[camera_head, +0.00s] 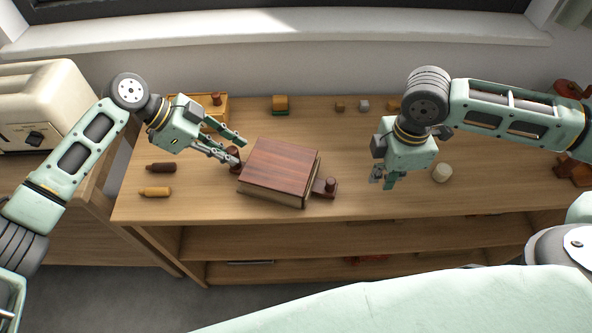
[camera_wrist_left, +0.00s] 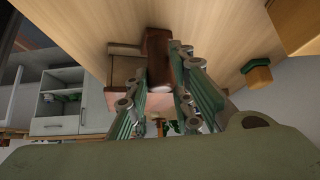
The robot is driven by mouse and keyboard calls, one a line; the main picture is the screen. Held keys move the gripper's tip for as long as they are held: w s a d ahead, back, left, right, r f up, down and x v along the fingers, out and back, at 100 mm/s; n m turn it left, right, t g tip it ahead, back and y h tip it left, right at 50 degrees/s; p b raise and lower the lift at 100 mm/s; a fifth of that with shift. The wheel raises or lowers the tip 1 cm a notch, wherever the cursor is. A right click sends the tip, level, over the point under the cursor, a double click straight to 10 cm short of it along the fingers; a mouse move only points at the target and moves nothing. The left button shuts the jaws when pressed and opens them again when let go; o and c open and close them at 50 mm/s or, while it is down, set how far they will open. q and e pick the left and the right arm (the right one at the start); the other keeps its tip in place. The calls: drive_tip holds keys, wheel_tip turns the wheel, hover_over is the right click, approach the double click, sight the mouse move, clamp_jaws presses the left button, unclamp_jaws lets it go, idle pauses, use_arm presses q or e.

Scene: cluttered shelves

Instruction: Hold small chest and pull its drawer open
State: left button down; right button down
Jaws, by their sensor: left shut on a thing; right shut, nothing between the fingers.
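The small chest (camera_head: 280,165) is a low box with a reddish-brown top and paler sides, standing at the middle of the wooden shelf top. A dark round knob (camera_head: 234,158) stands at its left side, and a small tab with another knob (camera_head: 330,185) sticks out at its right. My left gripper (camera_head: 236,154) is at the chest's left side, shut on the left knob. The left wrist view shows a dark brown cylinder (camera_wrist_left: 159,58) between the fingers. My right gripper (camera_head: 383,179) is shut and empty, to the right of the chest and apart from it.
A cream toaster (camera_head: 45,105) stands at the far left. A dark brown bottle-like piece (camera_head: 161,168) and a yellow one (camera_head: 155,192) lie left of the chest. Small blocks (camera_head: 280,104) stand at the back. A pale round object (camera_head: 442,172) is right of my right gripper.

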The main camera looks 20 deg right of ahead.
drive_tip(key=shift+s+d, duration=1.1)
drive_tip(key=shift+d, duration=0.45)
drive_tip(key=shift+s+d, duration=1.05)
drive_tip(key=shift+d, duration=0.55)
drive_tip(key=shift+s+d, duration=1.1)
drive_tip(key=shift+d, duration=0.45)
idle(3.3)
